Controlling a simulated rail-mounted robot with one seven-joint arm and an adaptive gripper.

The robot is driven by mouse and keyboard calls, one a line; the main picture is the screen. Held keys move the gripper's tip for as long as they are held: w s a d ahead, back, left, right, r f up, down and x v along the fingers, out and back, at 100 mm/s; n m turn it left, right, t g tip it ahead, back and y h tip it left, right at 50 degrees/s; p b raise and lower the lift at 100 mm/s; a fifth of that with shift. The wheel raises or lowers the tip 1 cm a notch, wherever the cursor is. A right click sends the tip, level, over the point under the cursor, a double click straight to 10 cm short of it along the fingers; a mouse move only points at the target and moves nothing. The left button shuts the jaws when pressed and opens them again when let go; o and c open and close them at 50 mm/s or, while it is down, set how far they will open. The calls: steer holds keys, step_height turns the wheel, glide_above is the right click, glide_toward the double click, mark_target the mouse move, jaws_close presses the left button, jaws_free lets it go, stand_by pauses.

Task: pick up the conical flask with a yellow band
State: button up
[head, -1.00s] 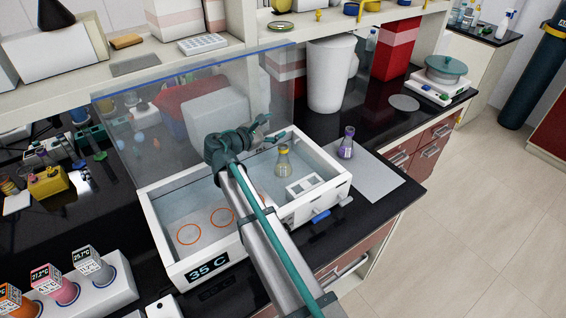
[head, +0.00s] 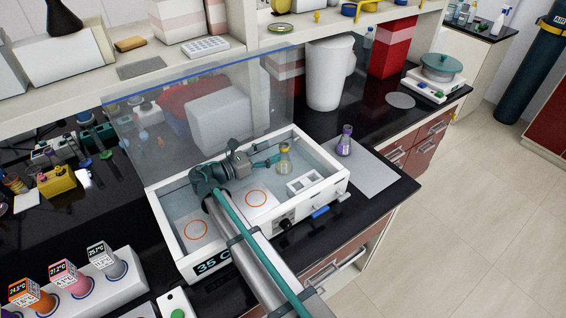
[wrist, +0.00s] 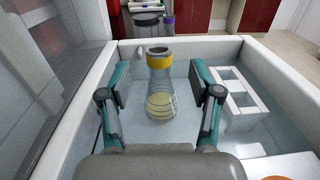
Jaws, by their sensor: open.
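The conical flask with a yellow band (head: 284,160) stands upright inside the white-walled bath (head: 165,222), near its far right part. In the wrist view the flask (wrist: 160,92) is clear glass with a yellow band at its neck and pale yellow liquid low down. My gripper (head: 268,160) is inside the bath, low, pointing at the flask. In the wrist view my gripper (wrist: 160,85) is open, with one finger on each side of the flask and visible gaps to both. The flask's base is fully seen and rests on the bath floor.
A white rack with square openings (wrist: 238,100) sits right of the flask in the bath. A raised transparent lid (head: 200,100) stands behind the bath. A purple-banded flask (head: 345,141) stands outside on a grey mat (head: 372,178). Orange circles mark the bath's left floor.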

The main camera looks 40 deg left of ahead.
mark_target(280, 147)
steer(key=shift+b+x, duration=0.55)
steer(key=shift+x, duration=2.5)
jaws_close()
